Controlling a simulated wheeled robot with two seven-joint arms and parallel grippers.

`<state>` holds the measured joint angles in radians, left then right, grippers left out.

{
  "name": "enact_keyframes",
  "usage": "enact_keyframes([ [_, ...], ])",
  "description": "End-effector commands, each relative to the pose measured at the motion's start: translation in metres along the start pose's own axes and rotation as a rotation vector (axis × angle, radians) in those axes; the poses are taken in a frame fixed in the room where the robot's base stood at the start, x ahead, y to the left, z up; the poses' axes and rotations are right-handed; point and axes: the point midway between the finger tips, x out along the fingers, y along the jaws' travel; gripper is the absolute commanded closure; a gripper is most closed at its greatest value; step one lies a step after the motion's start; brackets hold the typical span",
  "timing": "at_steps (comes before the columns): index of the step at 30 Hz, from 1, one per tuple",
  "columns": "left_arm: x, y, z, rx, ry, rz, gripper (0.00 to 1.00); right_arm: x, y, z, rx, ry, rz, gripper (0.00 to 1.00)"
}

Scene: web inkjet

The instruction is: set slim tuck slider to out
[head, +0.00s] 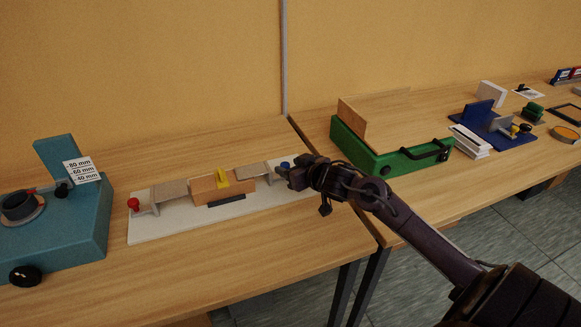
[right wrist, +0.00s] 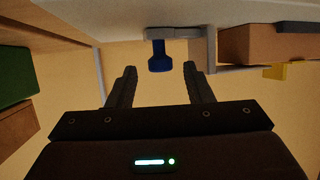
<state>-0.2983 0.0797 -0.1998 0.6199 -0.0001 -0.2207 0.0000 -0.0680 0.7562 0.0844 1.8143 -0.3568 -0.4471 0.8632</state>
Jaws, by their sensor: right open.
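A white board (head: 140,229) on the near table carries a wooden block (head: 205,194) with a yellow piece (head: 221,180), two tilted grey-brown plates, a red knob (head: 133,204) at its left end and a blue knob (head: 285,165) at its right end. No label shows which part is the slim tuck slider. My right gripper (head: 287,176) is open at the board's right end, close to the blue knob. In the right wrist view the blue knob (right wrist: 159,60) lies ahead, in line with the gap between the open fingers (right wrist: 160,69). My left gripper is out of view.
A teal machine (head: 75,235) with a millimetre scale stands at left. A green box (head: 375,157) with a wooden panel and black handle sits on the second table, right of my arm. A blue stand (head: 500,130) and small items lie farther right. Bare wood lies in front of the board.

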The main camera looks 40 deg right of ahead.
Motion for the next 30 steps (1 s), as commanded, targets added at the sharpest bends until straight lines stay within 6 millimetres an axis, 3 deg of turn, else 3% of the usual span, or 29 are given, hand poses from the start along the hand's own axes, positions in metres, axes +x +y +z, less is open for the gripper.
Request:
enact_keyframes([
  [3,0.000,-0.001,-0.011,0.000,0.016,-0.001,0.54,0.004,-0.001,0.000,0.000,0.000,-0.001,0.54],
  [10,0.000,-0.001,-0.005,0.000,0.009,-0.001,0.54,0.004,-0.001,0.000,0.000,0.000,-0.001,0.54],
  [21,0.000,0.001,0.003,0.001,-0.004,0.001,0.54,0.004,-0.001,0.000,0.000,0.000,-0.001,1.00],
  [26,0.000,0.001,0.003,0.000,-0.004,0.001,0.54,0.004,0.000,0.000,0.000,0.000,-0.001,1.00],
  [30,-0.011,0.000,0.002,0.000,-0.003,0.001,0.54,-0.001,0.017,-0.001,0.001,-0.003,0.003,1.00],
])
